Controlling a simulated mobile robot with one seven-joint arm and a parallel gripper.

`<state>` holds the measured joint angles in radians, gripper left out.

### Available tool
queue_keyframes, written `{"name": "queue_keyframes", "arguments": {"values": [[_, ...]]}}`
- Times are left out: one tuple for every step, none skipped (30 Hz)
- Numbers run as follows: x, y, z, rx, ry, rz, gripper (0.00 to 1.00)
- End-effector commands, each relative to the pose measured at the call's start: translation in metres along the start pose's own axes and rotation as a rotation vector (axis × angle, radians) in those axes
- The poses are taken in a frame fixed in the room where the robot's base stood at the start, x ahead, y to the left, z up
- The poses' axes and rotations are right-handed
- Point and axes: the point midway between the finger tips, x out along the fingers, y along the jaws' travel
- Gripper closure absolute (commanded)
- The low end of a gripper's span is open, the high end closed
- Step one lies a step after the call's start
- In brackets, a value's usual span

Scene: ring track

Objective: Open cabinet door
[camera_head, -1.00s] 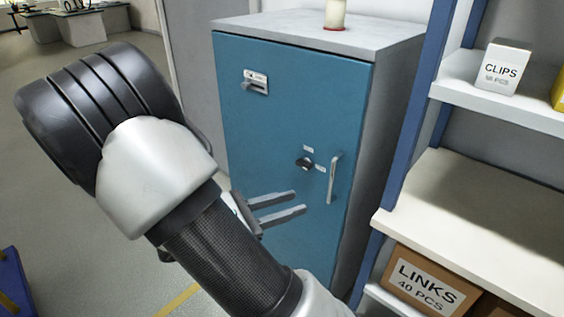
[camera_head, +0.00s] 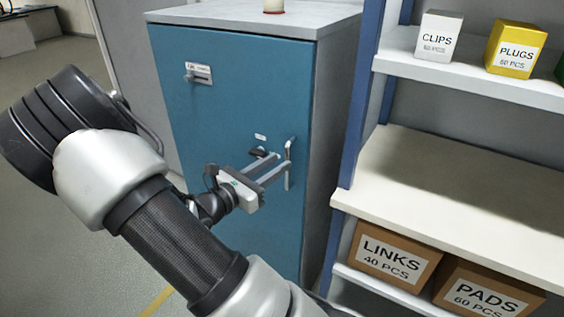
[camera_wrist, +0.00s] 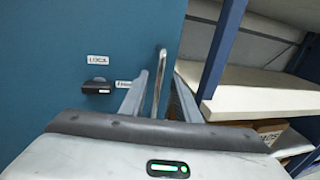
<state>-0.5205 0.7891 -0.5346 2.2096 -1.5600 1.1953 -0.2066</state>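The blue cabinet door (camera_head: 215,110) is shut on a grey cabinet (camera_head: 318,130). Its upright metal bar handle (camera_head: 290,172) is near the door's right edge and also shows in the wrist view (camera_wrist: 158,78). A black knob (camera_wrist: 97,86) with small labels sits left of the handle. My gripper (camera_head: 280,162) is open at the handle. In the wrist view one finger is left of the bar and the other right of it, with gaps showing on both sides. Whether the fingertips reach past the bar is hard to tell.
A shelf unit with blue posts (camera_head: 362,90) stands close on the right, holding a clips box (camera_head: 436,38), a plugs box (camera_head: 514,50), a links box (camera_head: 392,252) and a pads box (camera_head: 482,292). Open floor (camera_head: 60,220) lies to the left.

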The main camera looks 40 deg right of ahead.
Motion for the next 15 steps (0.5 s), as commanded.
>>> {"name": "queue_keyframes", "arguments": {"values": [[0.008,0.000,-0.001,0.000,0.000,-0.001,0.71],[0.012,0.000,-0.001,0.000,0.000,-0.002,0.71],[0.017,0.000,-0.001,0.000,0.000,-0.002,0.71],[0.020,0.000,-0.001,0.000,-0.001,-0.001,0.71],[0.023,0.000,-0.001,0.000,0.000,0.000,0.71],[0.025,0.000,-0.001,0.000,0.001,0.000,0.71],[0.027,0.000,-0.001,0.000,0.001,0.000,0.71],[0.028,0.000,-0.001,0.000,0.001,0.000,0.71],[0.030,0.000,0.000,0.000,0.001,0.000,0.71],[0.030,0.000,0.000,0.000,0.001,0.001,0.71],[0.031,0.000,0.000,0.000,0.001,0.001,0.71],[0.031,0.000,0.000,0.000,0.001,0.001,0.71],[0.031,0.000,0.000,0.000,0.001,0.001,0.71],[0.031,0.000,0.000,0.000,0.001,0.001,0.71],[0.031,0.000,0.000,0.000,0.001,0.001,0.71]]}}
